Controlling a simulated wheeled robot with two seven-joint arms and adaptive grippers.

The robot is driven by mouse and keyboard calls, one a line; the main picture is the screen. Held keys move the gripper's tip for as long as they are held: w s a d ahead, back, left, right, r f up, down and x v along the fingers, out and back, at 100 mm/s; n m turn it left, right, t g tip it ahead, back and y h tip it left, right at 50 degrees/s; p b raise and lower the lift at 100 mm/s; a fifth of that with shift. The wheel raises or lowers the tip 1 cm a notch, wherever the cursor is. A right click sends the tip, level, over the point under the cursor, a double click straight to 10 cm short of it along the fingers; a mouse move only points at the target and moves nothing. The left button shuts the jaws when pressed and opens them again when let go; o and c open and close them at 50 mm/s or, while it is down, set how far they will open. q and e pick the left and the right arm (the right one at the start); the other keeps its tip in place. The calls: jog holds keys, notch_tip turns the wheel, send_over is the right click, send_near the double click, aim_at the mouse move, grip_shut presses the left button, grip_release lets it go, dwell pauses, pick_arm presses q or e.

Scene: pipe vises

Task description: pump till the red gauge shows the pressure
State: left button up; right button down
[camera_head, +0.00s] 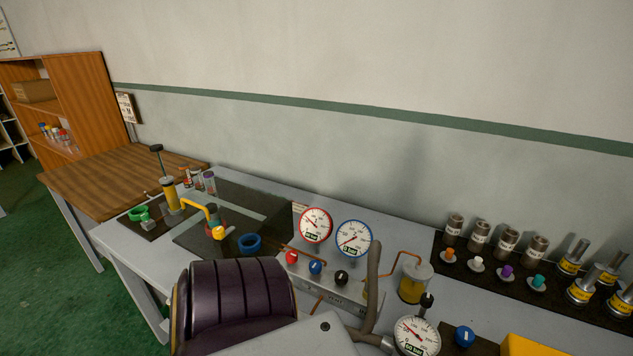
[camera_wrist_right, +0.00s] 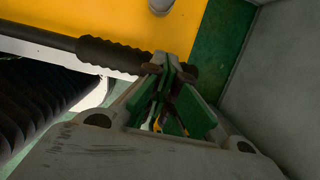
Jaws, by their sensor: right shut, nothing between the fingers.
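The red-rimmed gauge (camera_head: 316,224) stands on the bench's grey panel with its needle up and to the left; its small label is hard to read. A blue-rimmed gauge (camera_head: 353,238) is beside it. In the right wrist view, a black ribbed handle (camera_wrist_right: 115,52) on a dark rod lies across a yellow surface. My right gripper (camera_wrist_right: 168,66), with green pads, is shut and empty; its tips overlap the handle's end in this view. Whether they touch is unclear. My left gripper is not in view.
Red (camera_head: 292,257), blue (camera_head: 315,267) and black (camera_head: 341,278) knobs line the panel. A yellow cylinder (camera_head: 412,283) stands right of it. Metal cylinders (camera_head: 508,241) and small coloured pieces fill a dark mat at right. A yellow block (camera_head: 530,346) is at the front right.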

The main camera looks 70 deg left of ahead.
jog(key=r+p, duration=0.1)
jog(key=r, duration=0.1)
jog(key=r+p, duration=0.1)
jog(key=r, duration=0.1)
jog(key=shift+s+a+r, duration=0.15)
jog(key=shift+a+r, duration=0.05)
jog(key=shift+r, duration=0.4)
notch_tip(320, 180, up, 8)
jog(key=s+a+p, duration=0.1)
jog(key=a+p, duration=0.1)
jog(key=p, duration=0.2)
jog(key=shift+s+f, duration=0.15)
jog(key=shift+f, duration=0.1)
